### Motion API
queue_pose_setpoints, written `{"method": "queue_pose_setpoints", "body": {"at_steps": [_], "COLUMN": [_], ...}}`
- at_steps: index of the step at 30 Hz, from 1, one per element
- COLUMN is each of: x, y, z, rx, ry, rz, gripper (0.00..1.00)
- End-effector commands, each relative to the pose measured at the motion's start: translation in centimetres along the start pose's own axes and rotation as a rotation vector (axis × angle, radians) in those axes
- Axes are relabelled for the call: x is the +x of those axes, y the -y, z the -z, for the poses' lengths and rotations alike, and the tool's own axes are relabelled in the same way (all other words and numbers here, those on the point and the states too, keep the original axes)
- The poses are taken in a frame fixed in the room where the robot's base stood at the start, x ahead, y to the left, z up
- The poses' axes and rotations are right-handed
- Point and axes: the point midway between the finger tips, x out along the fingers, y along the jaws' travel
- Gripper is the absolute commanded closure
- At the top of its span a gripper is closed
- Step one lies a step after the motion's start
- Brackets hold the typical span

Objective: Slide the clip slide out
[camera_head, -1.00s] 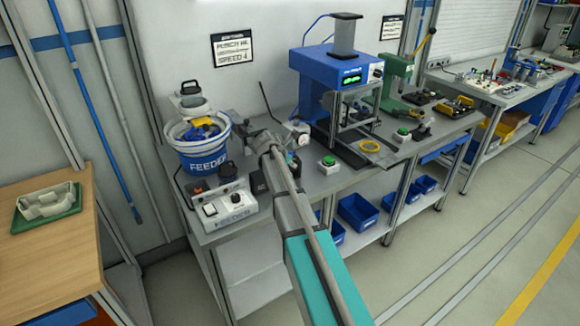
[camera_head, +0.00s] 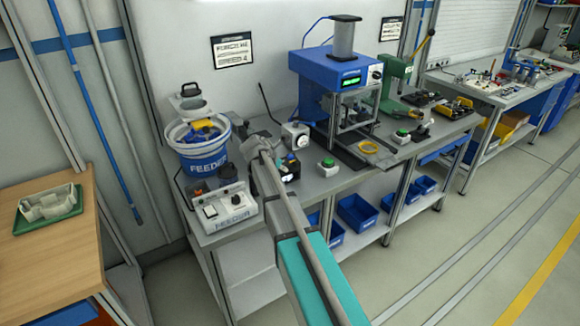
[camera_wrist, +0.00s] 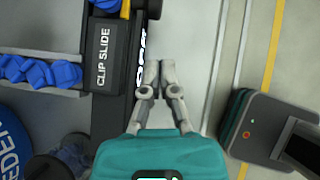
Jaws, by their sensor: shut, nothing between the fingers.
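The clip slide (camera_wrist: 103,60) is a dark block with white lettering in the wrist view, left of my gripper (camera_wrist: 154,68). My gripper's two fingers are together and empty, pointing up the picture. They are a short way right of the slide's dark rail, and I cannot tell their height above it. A track with blue clips (camera_wrist: 40,72) meets the slide from the left. In the head view my arm reaches over the bench, and its end hides part of the slide area.
The blue and white feeder bowl (camera_head: 198,145) and its control box (camera_head: 226,207) stand left of my arm. A dark grey box (camera_wrist: 268,130) is at the right in the wrist view. A green button box (camera_head: 327,166) and the blue press (camera_head: 335,68) stand further right.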

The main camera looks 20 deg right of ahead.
Motion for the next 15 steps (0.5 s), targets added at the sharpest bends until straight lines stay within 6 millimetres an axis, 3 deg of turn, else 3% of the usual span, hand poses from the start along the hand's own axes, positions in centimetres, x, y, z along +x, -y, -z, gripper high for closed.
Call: {"method": "queue_pose_setpoints", "body": {"at_steps": [1, 15], "x": [-1.0, -6.0], "y": [0.0, 0.0], "z": [-0.3, -0.3], "rx": [-0.001, 0.0], "ry": [0.0, -0.001], "rz": [-0.001, -0.001], "gripper": [1.0, 1.0]}}
